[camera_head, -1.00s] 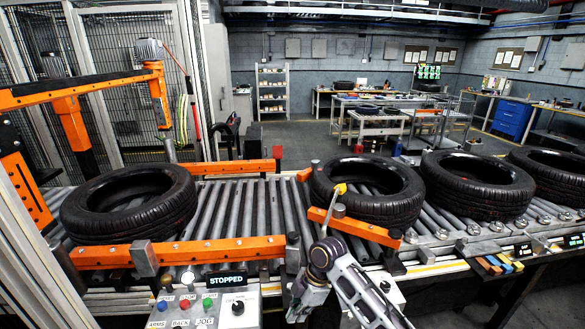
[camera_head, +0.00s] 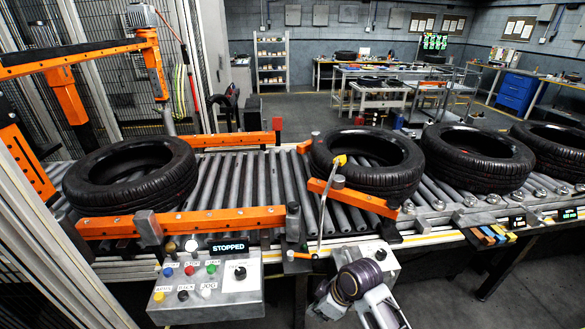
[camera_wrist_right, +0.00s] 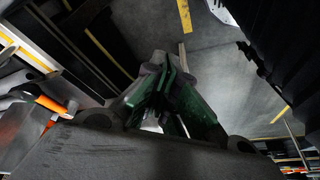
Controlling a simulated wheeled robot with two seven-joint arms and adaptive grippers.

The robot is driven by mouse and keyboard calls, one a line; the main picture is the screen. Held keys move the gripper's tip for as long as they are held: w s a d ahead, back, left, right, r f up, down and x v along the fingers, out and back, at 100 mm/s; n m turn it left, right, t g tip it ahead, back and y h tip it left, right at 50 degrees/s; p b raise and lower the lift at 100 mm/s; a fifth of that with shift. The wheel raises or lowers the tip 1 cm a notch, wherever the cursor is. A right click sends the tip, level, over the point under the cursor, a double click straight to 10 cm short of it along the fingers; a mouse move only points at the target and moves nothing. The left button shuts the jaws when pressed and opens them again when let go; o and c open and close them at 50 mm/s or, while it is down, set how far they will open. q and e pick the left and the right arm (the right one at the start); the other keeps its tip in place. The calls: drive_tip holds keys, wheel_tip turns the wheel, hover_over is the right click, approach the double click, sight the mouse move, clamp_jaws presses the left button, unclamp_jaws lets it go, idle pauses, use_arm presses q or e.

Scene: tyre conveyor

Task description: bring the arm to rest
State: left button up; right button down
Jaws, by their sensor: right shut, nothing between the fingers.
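My right arm comes in at the bottom right of centre in the head view, with its dark wrist low in front of the conveyor's front edge. My right gripper (camera_head: 323,303) hangs below that wrist, mostly hidden by it. In the right wrist view the dark green fingers (camera_wrist_right: 172,62) are closed together with nothing between them, over grey floor. The gripper is apart from the crank lever (camera_head: 324,205) with its yellow end, which stands on the conveyor side above it. My left arm and gripper are not in view.
A control box (camera_head: 240,285) with buttons and a STOPPED display (camera_head: 229,247) stands just left of my arm. Several tyres lie on the roller conveyor (camera_head: 240,180), with orange bars (camera_head: 225,220) around the left one. Open floor (camera_head: 440,285) lies right of my arm.

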drive_tip(key=shift+s+d+r+m+t+h, duration=0.3)
drive_tip(key=shift+s+d+m+t+h, duration=0.45)
drive_tip(key=shift+s+d+m, duration=2.45)
drive_tip(key=shift+s+d+r+m+t+h, duration=0.3)
drive_tip(key=shift+s+d+m+h, duration=1.3)
drive_tip(key=shift+d, duration=2.8)
drive_tip(key=s+f+g, duration=0.1)
drive_tip(key=s+f, duration=0.2)
drive_tip(key=f, duration=3)
drive_tip(key=s+d+f, duration=0.2)
drive_tip(key=s+f, duration=0.8)
drive_tip(key=s, duration=0.1)
drive_tip(key=s+d+f+g, duration=0.1)
drive_tip(key=s+d+f, duration=0.1)
drive_tip(key=s+f, duration=0.8)
drive_tip(key=shift+s+y, duration=0.35)
drive_tip(key=shift+s, duration=0.45)
